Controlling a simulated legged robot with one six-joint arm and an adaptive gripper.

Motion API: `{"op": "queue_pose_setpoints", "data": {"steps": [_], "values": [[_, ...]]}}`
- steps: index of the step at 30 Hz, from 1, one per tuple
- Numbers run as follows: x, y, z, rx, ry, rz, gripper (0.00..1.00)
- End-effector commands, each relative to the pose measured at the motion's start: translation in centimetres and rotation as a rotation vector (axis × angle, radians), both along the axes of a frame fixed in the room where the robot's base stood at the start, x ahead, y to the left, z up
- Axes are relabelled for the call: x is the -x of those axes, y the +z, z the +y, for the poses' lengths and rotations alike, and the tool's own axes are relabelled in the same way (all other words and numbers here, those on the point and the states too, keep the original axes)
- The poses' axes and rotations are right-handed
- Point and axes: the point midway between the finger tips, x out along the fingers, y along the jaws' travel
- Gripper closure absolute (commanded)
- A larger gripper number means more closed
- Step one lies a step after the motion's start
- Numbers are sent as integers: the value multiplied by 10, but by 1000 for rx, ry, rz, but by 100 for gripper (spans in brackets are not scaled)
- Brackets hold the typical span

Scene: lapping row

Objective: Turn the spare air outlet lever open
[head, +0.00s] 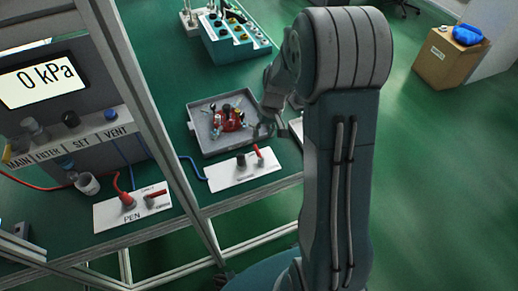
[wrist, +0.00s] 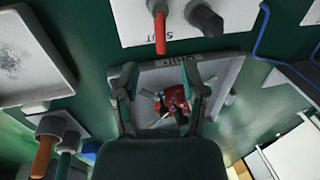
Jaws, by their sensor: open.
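In the wrist view the plate (wrist: 128,22) is at the top, with the red lever (wrist: 160,32) pointing down the picture and lettering that looks like SHUT. A second white plate (head: 105,218), lettered PEN as far as visible, carries another red lever (head: 126,199) further left. I cannot read which one is named spare. My gripper (head: 265,130) is open and empty; its fingers (wrist: 160,70) are apart above the grey tray, clear of the lever.
The grey tray (head: 205,145) holds red and dark parts and lies just behind the plate. A metal frame post (head: 160,125) stands left of the plate. A panel with a 0 kPa display (head: 42,80) stands at left. A blue hose (head: 190,160) runs near the plate.

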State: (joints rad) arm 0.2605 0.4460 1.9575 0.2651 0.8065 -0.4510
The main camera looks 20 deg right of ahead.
Motion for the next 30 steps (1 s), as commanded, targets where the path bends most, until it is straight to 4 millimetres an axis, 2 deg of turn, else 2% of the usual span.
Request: {"op": "queue_pose_setpoints", "data": {"steps": [1, 6, 12, 23, 24, 26, 27, 28, 30], "values": [[1, -11, 3, -2, 1, 6, 45], [1, -42, 9, -1, 1, 4, 45], [1, -68, 14, 0, 0, 2, 45], [1, -76, 15, 0, 0, 0, 45], [1, -76, 15, 0, 0, 0, 50], [1, -76, 15, 0, 0, 0, 76], [1, -76, 15, 0, 0, 0, 94], [1, -76, 15, 0, 0, 0, 100], [1, -76, 15, 0, 0, 0, 100]]}}
